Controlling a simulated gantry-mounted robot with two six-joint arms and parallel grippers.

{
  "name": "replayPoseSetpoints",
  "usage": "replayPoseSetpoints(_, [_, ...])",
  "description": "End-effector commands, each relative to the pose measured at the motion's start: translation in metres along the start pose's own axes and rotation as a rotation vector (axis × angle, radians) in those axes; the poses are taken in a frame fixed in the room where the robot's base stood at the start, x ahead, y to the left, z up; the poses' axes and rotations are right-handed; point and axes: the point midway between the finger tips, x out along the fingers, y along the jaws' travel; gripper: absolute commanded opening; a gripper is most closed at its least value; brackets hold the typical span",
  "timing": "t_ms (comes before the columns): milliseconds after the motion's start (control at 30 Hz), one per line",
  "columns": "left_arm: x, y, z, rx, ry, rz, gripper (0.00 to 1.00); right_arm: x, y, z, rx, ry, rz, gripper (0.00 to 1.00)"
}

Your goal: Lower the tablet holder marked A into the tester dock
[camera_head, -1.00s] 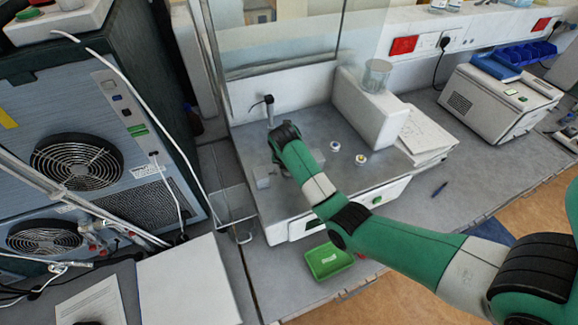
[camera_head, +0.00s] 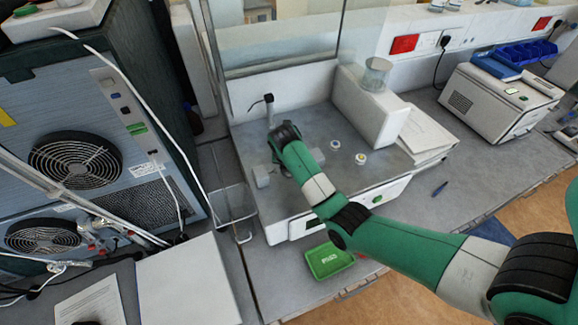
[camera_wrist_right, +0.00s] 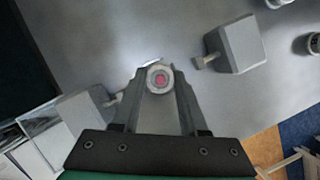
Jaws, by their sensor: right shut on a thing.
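In the right wrist view, my right gripper (camera_wrist_right: 159,83) is shut on a small round tablet holder (camera_wrist_right: 159,68) with a pale rim and a pink tablet in its middle. No letter A is readable on it. The holder is over the grey deck of the tester (camera_head: 310,135), between two grey blocks, one at right (camera_wrist_right: 238,45) and one at left (camera_wrist_right: 80,118), each with a short stub. The dock under the holder is hidden, and I cannot tell the gap below. In the head view my right wrist covers the gripper and holder. My left gripper is not in view.
Two small white round pieces (camera_head: 334,145) (camera_head: 361,158) stand on the deck, right of my arm. A white block (camera_head: 370,105) with a clear beaker (camera_head: 376,73) stands behind them. A green tray (camera_head: 328,261) lies in front.

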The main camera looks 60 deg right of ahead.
Motion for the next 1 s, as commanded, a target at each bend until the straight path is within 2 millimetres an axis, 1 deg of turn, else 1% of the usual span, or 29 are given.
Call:
replayPoseSetpoints(133, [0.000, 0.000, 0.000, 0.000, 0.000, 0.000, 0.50, 0.000, 0.000, 0.000, 0.000, 0.000, 0.000, 0.00])
replayPoseSetpoints(167, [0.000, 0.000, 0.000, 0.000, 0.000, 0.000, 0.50, 0.000, 0.000, 0.000, 0.000, 0.000, 0.000, 0.48])
replayPoseSetpoints(300, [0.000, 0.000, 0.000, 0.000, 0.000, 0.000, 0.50, 0.000, 0.000, 0.000, 0.000, 0.000, 0.000, 0.73])
replayPoseSetpoints(333, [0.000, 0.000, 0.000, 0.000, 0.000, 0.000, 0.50, 0.000, 0.000, 0.000, 0.000, 0.000, 0.000, 0.78])
replayPoseSetpoints(600, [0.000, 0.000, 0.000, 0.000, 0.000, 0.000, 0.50, -0.001, 0.000, 0.000, 0.000, 0.000, 0.000, 0.78])
replayPoseSetpoints(667, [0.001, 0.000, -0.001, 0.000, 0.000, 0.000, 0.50, -0.003, 0.000, 0.000, 0.000, -0.001, 0.001, 0.78])
replayPoseSetpoints(733, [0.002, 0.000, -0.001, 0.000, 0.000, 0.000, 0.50, -0.010, 0.001, 0.001, 0.000, -0.002, 0.002, 0.78])
replayPoseSetpoints(867, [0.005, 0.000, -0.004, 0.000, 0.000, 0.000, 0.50, -0.035, 0.001, 0.001, 0.000, -0.003, 0.004, 0.78])
replayPoseSetpoints(967, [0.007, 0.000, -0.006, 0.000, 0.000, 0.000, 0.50, -0.061, 0.001, 0.001, 0.000, -0.005, 0.006, 0.78])
replayPoseSetpoints(1000, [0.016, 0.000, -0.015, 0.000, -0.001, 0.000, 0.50, -0.078, 0.001, 0.004, 0.000, -0.003, 0.004, 0.78])
